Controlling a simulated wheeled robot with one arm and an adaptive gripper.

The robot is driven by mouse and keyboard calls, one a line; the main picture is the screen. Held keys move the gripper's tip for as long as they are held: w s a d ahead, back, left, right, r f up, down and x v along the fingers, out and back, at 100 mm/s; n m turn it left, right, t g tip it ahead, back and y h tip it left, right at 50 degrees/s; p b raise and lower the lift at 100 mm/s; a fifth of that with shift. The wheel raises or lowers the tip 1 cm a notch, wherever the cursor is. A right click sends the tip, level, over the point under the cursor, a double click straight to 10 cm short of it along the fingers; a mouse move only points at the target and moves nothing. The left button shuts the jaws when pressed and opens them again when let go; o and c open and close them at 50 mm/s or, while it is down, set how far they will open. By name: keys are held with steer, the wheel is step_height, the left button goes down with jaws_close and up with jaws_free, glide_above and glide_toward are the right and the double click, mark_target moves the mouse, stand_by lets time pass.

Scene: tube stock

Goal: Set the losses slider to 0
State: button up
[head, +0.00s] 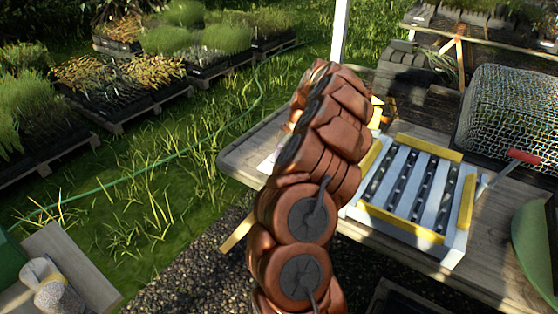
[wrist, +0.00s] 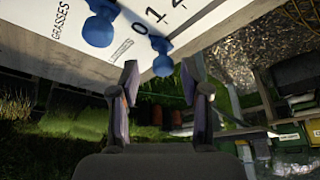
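In the wrist view, a white board (wrist: 80,45) fills the upper left, printed with the word GRASSES and a scale starting 0, 1. Two blue knobs show on it: one (wrist: 98,28) beside the word GRASSES, and one (wrist: 162,58) at the board's lower edge, below the digits. No losses label is readable, so I cannot tell which knob is its slider. My gripper (wrist: 158,78) is open and empty, its fingers below the board's edge, with the second knob just above the gap between the tips. In the head view my arm hides the gripper and most of the board.
In the head view, a wooden table (head: 243,158) holds a white and yellow rack (head: 412,190) right of my arm. A wire mesh cover (head: 510,115) and a red-handled tool (head: 522,157) lie beyond it. Plant trays (head: 115,85) stand on the grass at left.

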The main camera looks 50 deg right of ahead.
steer(key=v, duration=1.2)
stand_by(0.8)
